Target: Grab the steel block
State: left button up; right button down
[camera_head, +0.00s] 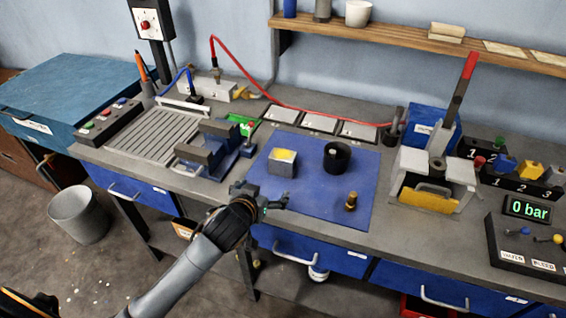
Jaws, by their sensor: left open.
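The steel block (282,168) is a grey cube with a yellow patch on its top. It sits on the blue mat (318,205) near the mat's left side. My left gripper (282,202) is open and empty at the front edge of the bench, in front of the steel block and apart from it. My right gripper is not in view.
A black cup (336,157) and a brass fitting (351,202) stand on the mat to the right of the block. A dark vise (208,150) stands to the left. A press with a red-tipped lever (436,165) stands to the right. The mat's front middle is clear.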

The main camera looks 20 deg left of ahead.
pick_arm(q)
jog(key=t, duration=0.1)
send_near(282, 158)
jog(key=x, duration=0.4)
jog(key=p+x, duration=0.1)
jog(key=x, duration=0.1)
jog(key=shift+w+a+r, duration=0.15)
jog(key=shift+a, duration=0.1)
jog(key=shift+w+f+p, duration=0.25)
jog(key=shift+w+p, duration=0.15)
jog(key=shift+w, duration=0.15)
jog(key=shift+f+p+x, duration=0.15)
jog(key=shift+p+x, duration=0.05)
jog(key=shift+x, duration=0.9)
jog(key=shift+f+p+x, duration=0.15)
jog(key=shift+p+x, duration=0.05)
jog(key=shift+x, duration=0.9)
jog(key=shift+s+d, duration=0.15)
jog(key=shift+s, duration=0.05)
jog(key=c, duration=1.6)
jog(key=shift+r, duration=0.15)
jog(key=shift+c, duration=0.9)
